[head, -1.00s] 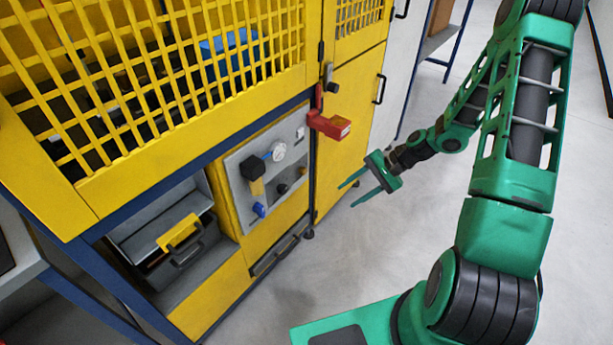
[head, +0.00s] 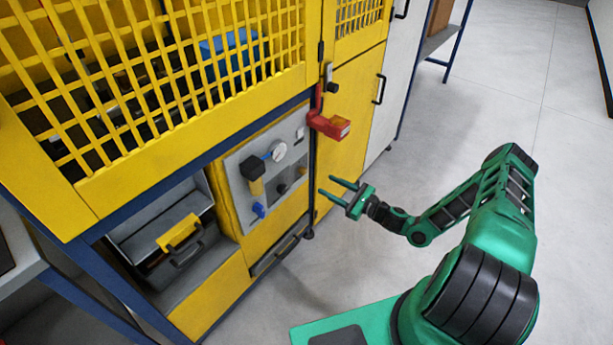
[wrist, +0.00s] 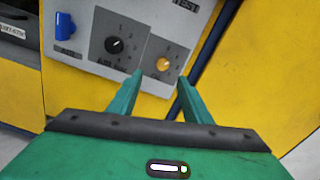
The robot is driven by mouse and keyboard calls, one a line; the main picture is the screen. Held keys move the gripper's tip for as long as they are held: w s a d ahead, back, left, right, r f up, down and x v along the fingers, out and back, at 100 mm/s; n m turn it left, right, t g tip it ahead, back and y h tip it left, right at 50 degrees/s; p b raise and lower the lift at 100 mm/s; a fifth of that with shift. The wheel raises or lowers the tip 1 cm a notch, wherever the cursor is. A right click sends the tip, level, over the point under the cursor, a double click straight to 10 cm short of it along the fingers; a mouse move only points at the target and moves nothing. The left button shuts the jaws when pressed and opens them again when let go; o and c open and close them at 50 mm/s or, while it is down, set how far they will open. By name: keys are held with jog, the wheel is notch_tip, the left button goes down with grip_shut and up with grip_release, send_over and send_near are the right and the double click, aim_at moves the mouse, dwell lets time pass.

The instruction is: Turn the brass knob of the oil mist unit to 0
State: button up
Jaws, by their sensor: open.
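I cannot read the brass knob's setting.
A blue knob (wrist: 65,27) is at the panel's left. In the head view, a gauge (head: 278,151) and a black-topped filter (head: 253,170) stick out above it. A red lockout block (head: 330,125) hangs above my gripper. The floor to the right is clear.

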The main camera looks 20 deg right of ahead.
aim_at(305, 172)
jog(key=shift+m+t, duration=0.3)
jog(key=x, duration=1)
jog(key=shift+w+f, duration=0.25)
jog(key=shift+w, duration=0.25)
